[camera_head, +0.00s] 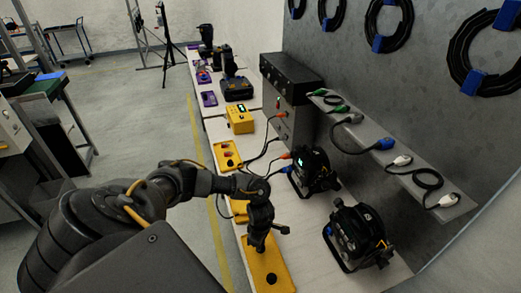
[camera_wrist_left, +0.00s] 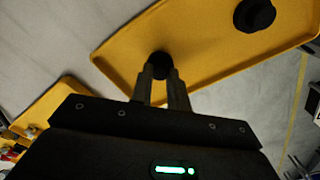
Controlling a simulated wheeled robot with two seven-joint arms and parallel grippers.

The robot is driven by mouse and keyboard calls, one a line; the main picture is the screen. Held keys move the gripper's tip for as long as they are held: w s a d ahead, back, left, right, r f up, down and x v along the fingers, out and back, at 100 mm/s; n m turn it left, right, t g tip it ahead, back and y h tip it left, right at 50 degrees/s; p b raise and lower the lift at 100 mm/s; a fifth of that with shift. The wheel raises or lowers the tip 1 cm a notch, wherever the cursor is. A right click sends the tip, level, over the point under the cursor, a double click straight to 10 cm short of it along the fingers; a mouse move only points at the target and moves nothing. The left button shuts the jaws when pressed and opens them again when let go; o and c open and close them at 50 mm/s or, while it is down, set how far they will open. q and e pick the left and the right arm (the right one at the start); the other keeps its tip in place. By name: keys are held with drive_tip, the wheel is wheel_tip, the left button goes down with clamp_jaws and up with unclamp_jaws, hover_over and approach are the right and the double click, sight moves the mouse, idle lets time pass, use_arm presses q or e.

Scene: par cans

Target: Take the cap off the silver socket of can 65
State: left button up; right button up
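My left gripper (camera_head: 262,243) reaches in over the near yellow tray (camera_head: 253,262) at the bench's left edge. In the left wrist view my left gripper (camera_wrist_left: 161,75) has its fingertips close on either side of a small round black piece, which looks like a cap (camera_wrist_left: 159,63). It appears held between the tips, over the yellow tray (camera_wrist_left: 190,40). A second black round piece (camera_wrist_left: 254,14) stands on that tray. Two black par cans stand on the bench, one farther (camera_head: 314,170) and one nearer (camera_head: 357,238). I cannot read their numbers or make out a silver socket. My right gripper is out of view.
A shelf (camera_head: 395,165) with coiled cables runs along the right wall. Another yellow tray (camera_head: 227,155), a yellow box (camera_head: 239,118) and a dark rack unit (camera_head: 288,90) stand farther back. Cables run to the farther can. White bench (camera_head: 310,240) shows between tray and nearer can.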

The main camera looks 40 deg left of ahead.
use_arm(q)
drive_tip(key=o, duration=0.5)
drive_tip(key=shift+c, duration=0.2)
wheel_tip(320, 180, up, 11)
drive_tip(key=shift+b, duration=0.4)
drive_tip(key=shift+f, duration=0.15)
